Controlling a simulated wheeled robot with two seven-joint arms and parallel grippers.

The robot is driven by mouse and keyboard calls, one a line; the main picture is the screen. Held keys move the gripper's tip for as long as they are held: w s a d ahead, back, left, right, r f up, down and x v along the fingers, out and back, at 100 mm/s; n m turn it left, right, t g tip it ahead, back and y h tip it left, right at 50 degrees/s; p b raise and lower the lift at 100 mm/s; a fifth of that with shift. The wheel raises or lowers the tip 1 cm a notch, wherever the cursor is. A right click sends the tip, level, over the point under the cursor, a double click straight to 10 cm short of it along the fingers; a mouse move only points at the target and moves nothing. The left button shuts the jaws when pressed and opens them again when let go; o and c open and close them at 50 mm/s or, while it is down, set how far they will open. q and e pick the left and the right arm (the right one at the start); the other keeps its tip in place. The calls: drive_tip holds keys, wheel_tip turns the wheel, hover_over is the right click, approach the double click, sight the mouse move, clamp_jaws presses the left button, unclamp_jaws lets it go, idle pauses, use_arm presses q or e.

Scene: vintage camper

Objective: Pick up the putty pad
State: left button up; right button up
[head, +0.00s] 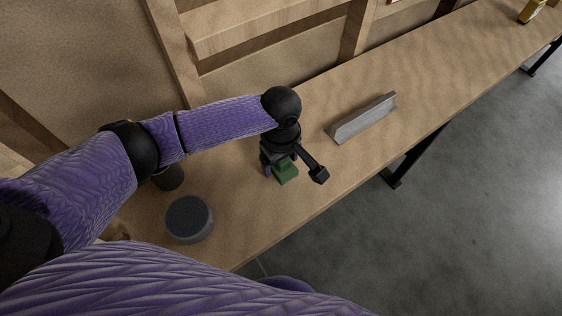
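A small green block-like piece (286,171), which may be the putty pad, is on the wooden workbench (340,160). My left gripper (294,174) is above it, pointing down. Its black fingers are spread apart, with the green piece between them and nearer the left finger. I see a gap between the green piece and the right finger. The gripper hides part of the green piece, and I cannot tell whether the left finger touches it. My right gripper is not in view.
A grey round tin-like object (189,219) stands at the lower left of the bench. A dark cylinder (169,178) is partly hidden behind my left arm. A grey angled metal bar (362,118) lies right of the gripper. A yellow bottle (531,11) stands far right.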

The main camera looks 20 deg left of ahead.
use_arm(q)
drive_tip(key=c, duration=0.9)
drive_tip(key=shift+c, duration=0.4)
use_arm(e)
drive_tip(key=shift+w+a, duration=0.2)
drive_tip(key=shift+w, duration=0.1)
use_arm(q)
wheel_tip(320, 180, up, 10)
drive_tip(key=p, duration=0.5)
drive_tip(key=shift+r, duration=0.1)
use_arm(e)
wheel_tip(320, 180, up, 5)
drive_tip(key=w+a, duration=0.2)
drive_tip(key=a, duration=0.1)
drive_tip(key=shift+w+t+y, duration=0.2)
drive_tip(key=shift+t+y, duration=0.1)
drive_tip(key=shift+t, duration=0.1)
